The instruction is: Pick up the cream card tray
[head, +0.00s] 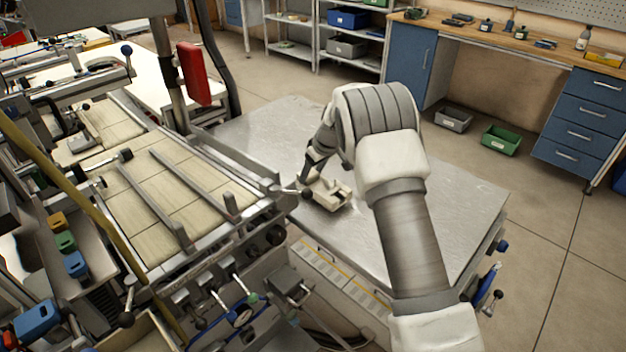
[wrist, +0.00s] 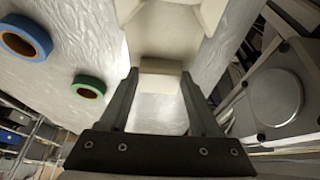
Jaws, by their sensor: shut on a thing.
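The cream card tray (head: 334,198) is at the left part of the metal table (head: 440,195), close to the machine's edge. My gripper (head: 305,180) comes down at its left end. In the wrist view my gripper (wrist: 160,76) has one finger on each side of a cream part of the tray (wrist: 161,66) and is shut on it. More of the tray runs past the top edge of that view. I cannot tell whether the tray touches the table.
A blue tape reel (wrist: 25,39) and a green tape reel (wrist: 88,87) lie on the table in the wrist view. The machine (head: 180,200) with rails and knobs borders the table's left side. The table's right part is clear in the head view.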

